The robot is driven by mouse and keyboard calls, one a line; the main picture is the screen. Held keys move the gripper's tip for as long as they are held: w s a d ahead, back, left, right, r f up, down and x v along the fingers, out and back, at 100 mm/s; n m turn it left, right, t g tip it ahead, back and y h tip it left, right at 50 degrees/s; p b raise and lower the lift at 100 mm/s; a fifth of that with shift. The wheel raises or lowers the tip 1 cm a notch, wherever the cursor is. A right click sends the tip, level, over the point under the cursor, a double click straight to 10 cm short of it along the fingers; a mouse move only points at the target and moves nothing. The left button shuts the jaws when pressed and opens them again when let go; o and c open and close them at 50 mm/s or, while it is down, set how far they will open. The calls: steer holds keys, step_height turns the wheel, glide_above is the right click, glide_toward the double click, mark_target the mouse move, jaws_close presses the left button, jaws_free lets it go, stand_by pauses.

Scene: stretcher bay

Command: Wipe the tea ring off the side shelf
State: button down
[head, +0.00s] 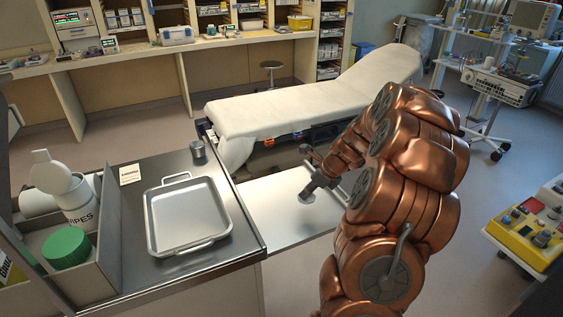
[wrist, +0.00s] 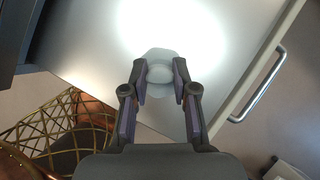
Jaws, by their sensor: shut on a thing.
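The side shelf (head: 268,222) is a pale, shiny flat surface joined to the right of the dark counter; it fills much of the wrist view (wrist: 95,65). My gripper (head: 311,190) is over the shelf's right part, fingers pointing down. In the wrist view my gripper (wrist: 160,76) is shut on a pale grey, rounded wipe (wrist: 160,56) that spreads beyond the fingertips. The wipe is at or just above the shelf; I cannot tell if it touches. No tea ring shows; glare and the wipe may hide it. A tub (head: 82,210) marked "WIPES" stands open at left.
A metal tray (head: 224,222) and a small grey cup (head: 198,152) stand on the counter left of the shelf. A stretcher (head: 300,108) lies behind. A handle (wrist: 262,85) runs along the shelf's edge.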

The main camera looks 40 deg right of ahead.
steer(key=shift+r+p, duration=0.35)
steer(key=shift+r, duration=0.8)
